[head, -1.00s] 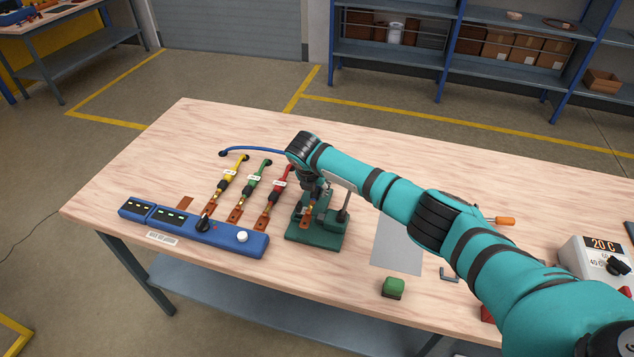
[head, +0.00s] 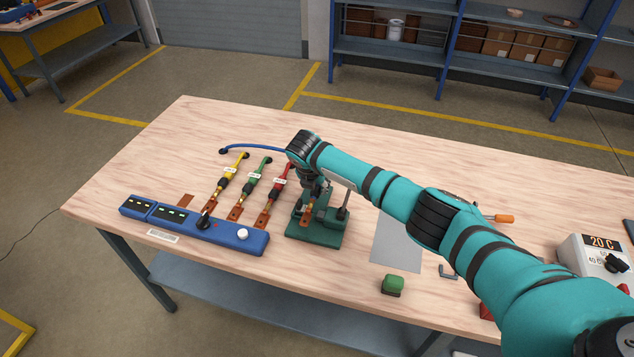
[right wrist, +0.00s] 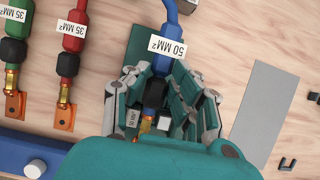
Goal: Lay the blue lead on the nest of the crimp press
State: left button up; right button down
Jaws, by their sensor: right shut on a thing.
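My right gripper (right wrist: 156,98) is shut around the black sleeve of the blue lead (right wrist: 170,35), which carries a white "50 MM²" label. In the head view the blue lead (head: 252,149) runs left from behind my wrist, and its copper lug (head: 307,213) shows below the gripper (head: 318,187). The lug is over the green crimp press (head: 317,236). The press base also shows in the right wrist view (right wrist: 141,48). My fingers and wrist hide most of the nest, so I cannot tell whether the lug touches it. My left gripper is not in view.
Yellow (head: 225,179), green (head: 248,184) and red (head: 275,187) leads lie left of the press, behind a blue panel (head: 225,235). A grey sheet (head: 396,245) and a green block (head: 393,285) lie to the right. The table's far left is clear.

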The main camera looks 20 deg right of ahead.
jog(key=shift+p, duration=0.45)
dwell(0.9)
jog(key=shift+f+b, duration=1.15)
jog(key=shift+f, duration=0.65)
jog(key=c, duration=1)
grip_release()
jog(key=shift+r, duration=0.15)
jog(key=v, duration=1.2)
